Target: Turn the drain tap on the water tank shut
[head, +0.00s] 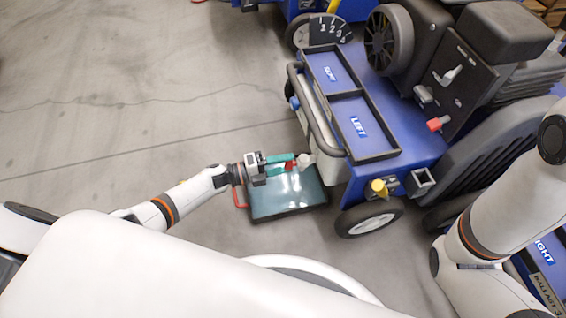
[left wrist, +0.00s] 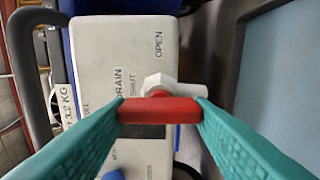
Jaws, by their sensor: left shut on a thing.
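The water tank (head: 318,120) is a pale box on the side of a blue machine. In the left wrist view the tank (left wrist: 105,60) carries the words DRAIN, SHUT and OPEN, turned sideways. Its drain tap has a white body (left wrist: 158,82) and a red lever (left wrist: 158,112). The lever lies across the picture, its left end near the SHUT side and OPEN higher up. My left gripper (head: 293,163), with green fingers, is shut on the red lever, one finger at each end. Part of the tap is hidden by the fingers in the head view. My right gripper is out of view.
A dark green, shiny pan (head: 290,205) with a red handle lies on the floor under the tap. A grey rail (head: 312,110) runs along the machine above the tank. A wheel (head: 369,218) and yellow knob (head: 379,187) are to the right. Floor at left is clear.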

